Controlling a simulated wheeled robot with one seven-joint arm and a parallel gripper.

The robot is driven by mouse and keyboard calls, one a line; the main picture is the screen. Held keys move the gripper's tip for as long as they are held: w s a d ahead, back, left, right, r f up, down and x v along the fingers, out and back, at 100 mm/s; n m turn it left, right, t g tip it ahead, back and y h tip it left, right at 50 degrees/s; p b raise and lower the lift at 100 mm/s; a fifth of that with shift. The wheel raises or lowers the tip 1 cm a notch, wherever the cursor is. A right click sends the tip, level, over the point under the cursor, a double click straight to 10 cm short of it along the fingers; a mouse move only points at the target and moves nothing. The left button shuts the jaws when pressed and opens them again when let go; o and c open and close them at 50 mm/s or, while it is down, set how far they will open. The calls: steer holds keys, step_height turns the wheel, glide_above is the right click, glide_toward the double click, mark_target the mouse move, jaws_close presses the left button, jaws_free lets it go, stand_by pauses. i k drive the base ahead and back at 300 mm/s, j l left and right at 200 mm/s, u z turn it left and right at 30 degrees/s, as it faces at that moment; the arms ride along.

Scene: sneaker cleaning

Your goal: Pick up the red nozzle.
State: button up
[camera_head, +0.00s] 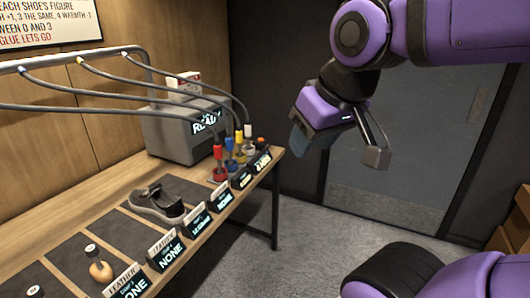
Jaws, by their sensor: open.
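The red nozzle (217,153) stands upright in a red holder at the far right end of the bench, with a grey hose running from its top. It is the nearest and leftmost in a row of coloured nozzles. My gripper (338,150) hangs in the air to the right of the bench, beyond its edge. It is open and empty, its two fingers spread wide, well apart from the red nozzle.
Close behind the red nozzle stand a blue nozzle (229,146), a yellow nozzle (239,138) and a white nozzle (248,132). Hoses arch overhead from a metal rail (75,57). A grey machine (180,132), a shoe (158,202) and label signs (195,219) occupy the bench.

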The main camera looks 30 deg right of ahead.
mark_target(218, 148)
steer(key=z, duration=0.25)
steer(key=i+l, duration=0.1)
steer(key=i, duration=0.35)
steer(key=i+l, duration=0.1)
steer(key=i, duration=0.35)
steer(key=u, duration=0.05)
